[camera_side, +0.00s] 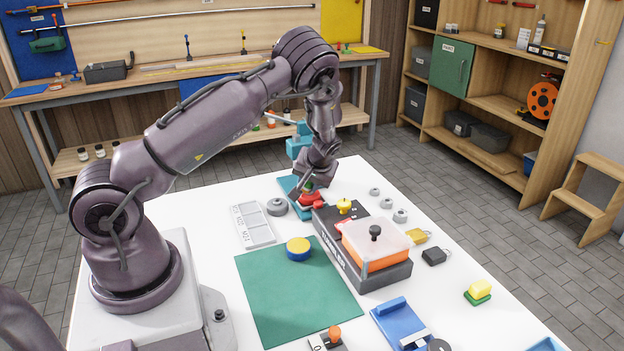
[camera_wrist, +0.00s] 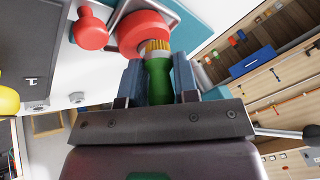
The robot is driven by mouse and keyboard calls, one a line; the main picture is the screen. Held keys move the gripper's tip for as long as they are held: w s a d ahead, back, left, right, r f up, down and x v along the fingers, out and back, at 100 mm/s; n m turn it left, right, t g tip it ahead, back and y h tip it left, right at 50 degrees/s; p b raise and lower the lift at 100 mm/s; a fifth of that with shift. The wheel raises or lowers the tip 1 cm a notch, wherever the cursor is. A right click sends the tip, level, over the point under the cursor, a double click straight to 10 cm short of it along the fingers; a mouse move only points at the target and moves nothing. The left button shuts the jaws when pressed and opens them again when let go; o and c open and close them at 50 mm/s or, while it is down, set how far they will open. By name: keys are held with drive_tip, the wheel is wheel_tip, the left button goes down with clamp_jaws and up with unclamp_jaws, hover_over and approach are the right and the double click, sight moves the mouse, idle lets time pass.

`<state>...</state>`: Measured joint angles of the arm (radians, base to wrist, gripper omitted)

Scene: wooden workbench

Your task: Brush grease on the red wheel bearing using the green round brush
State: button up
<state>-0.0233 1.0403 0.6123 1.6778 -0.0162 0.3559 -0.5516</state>
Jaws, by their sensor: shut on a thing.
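My gripper (camera_wrist: 158,78) is shut on the green round brush (camera_wrist: 158,82), with its handle between the two fingers. The brush's yellow bristles point at the red wheel bearing (camera_wrist: 138,30) and overlap its edge in the wrist view; I cannot tell for certain whether they touch. In the side view my gripper (camera_side: 308,182) is low over the far part of the white table, right at the red bearing (camera_side: 311,200). The brush is mostly hidden there. A second red round piece (camera_wrist: 91,32) lies beside the bearing in the wrist view. I cannot make out any grease.
A dark toolbox with an orange, clear-lidded container (camera_side: 375,240) stands in front of the bearing. A grey disc (camera_side: 277,207) and a light label tray (camera_side: 253,225) lie to the left. A blue-and-yellow tin (camera_side: 298,248) sits on the otherwise clear green mat (camera_side: 290,300).

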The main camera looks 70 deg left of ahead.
drive_tip(key=shift+w, duration=0.65)
drive_tip(key=shift+r, duration=4.05)
